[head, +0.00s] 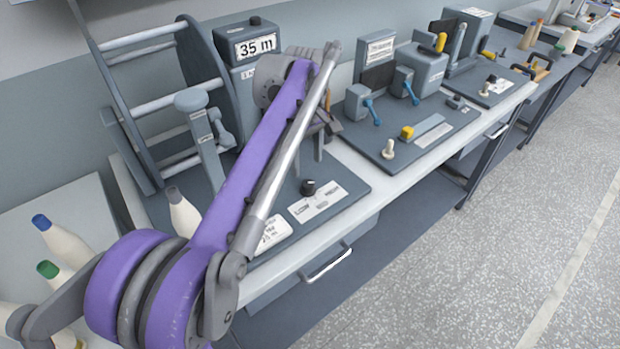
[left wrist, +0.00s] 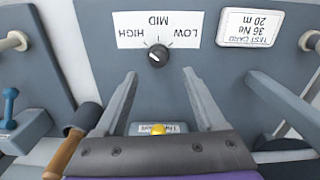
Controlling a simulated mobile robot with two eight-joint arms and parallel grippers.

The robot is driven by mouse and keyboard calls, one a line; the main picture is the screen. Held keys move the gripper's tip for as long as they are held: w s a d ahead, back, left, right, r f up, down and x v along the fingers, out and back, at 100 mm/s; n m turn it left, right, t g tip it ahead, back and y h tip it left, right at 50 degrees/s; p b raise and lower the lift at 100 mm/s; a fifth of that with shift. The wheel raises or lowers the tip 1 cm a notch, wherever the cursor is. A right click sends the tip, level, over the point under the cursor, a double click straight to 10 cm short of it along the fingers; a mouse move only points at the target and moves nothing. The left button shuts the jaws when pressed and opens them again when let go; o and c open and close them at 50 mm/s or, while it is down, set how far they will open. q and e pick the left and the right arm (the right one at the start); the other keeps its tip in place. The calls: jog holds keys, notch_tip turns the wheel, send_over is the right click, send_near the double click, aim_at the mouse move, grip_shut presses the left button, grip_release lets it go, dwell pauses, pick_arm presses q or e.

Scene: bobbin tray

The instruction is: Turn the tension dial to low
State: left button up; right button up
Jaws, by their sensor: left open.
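The tension dial (head: 309,187) is a small black knob on the grey board of the winding stand. In the left wrist view the dial (left wrist: 158,56) sits below a white label (left wrist: 160,27) reading HIGH, MID and LOW upside down, HIGH at left, LOW at right. A short white mark shows on the dial's cap; which word it points at is hard to tell. My left gripper (left wrist: 160,76) is open and empty, its fingertips apart on either side just short of the dial. In the head view my left gripper (head: 320,143) is above and behind the dial, partly hidden by my purple arm.
A test card (left wrist: 248,27) lies beside the label. A large grey reel frame (head: 140,105) and a counter box (head: 250,48) reading 35 m stand behind. Bobbins (head: 60,240) stand at left. Another board (head: 410,130) with blue levers is to the right.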

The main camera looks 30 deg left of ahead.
aim_at(308, 183)
pick_arm(q)
notch_tip(308, 183, down, 7)
jog(key=shift+w+f+b, duration=0.15)
jog(key=shift+b, duration=0.2)
grip_shut()
